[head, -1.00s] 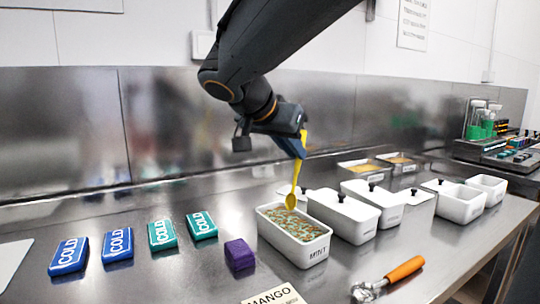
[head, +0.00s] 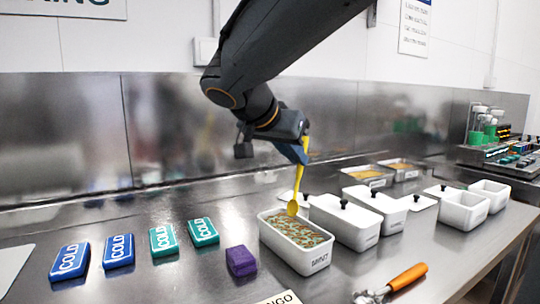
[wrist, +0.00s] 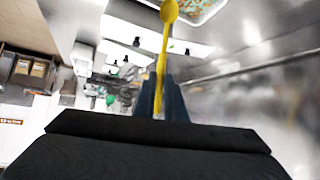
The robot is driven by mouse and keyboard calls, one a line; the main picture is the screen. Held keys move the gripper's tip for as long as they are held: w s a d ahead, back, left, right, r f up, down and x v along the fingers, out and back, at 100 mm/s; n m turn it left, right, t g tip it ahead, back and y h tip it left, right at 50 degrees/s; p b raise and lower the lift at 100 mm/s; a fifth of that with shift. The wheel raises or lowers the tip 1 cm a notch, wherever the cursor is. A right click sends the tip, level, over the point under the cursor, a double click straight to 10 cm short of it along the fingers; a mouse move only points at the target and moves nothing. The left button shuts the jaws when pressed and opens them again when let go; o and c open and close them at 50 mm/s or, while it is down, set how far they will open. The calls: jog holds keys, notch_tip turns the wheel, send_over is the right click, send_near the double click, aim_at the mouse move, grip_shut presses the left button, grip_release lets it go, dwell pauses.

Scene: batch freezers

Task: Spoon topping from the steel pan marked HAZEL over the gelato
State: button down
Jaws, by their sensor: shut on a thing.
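My gripper (head: 300,150) is shut on the handle of a yellow spoon (head: 297,188), which hangs bowl-down above the left part of a white gelato pan (head: 313,262) labelled MINT. The gelato (head: 298,231) is green with brown flecks. The spoon also shows in the wrist view (wrist: 163,50); its bowl looks plain yellow, and I cannot tell if topping is in it. Two steel pans (head: 369,175) with tan-orange contents stand at the back right; their markings are too small to read.
Lidded white pans (head: 345,222) and an open one (head: 466,212) stand to the right. Blue and teal COLD packs (head: 118,250), a purple block (head: 240,261) and an orange-handled scoop (head: 405,278) lie on the counter.

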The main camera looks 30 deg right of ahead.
aim_at(302, 169)
jog(key=shift+d+p, duration=0.25)
jog(key=shift+p, duration=0.6)
jog(key=shift+w+d+g+y+p, duration=0.2)
jog(key=shift+d+g+y+p, duration=0.25)
jog(key=shift+p, duration=0.7)
jog(key=p, duration=0.2)
jog(key=d+y+p, duration=0.1)
jog(key=p, duration=0.1)
jog(key=shift+w+f, duration=0.15)
jog(key=shift+w, duration=0.2)
jog(key=shift+p, duration=0.35)
jog(key=shift+w+d+f+g+y+p, duration=0.1)
jog(key=shift+d+f+g+y+p, duration=0.1)
jog(key=shift+g+y+p, duration=0.1)
jog(key=shift+a+b, duration=0.2)
jog(key=shift+b, duration=0.5)
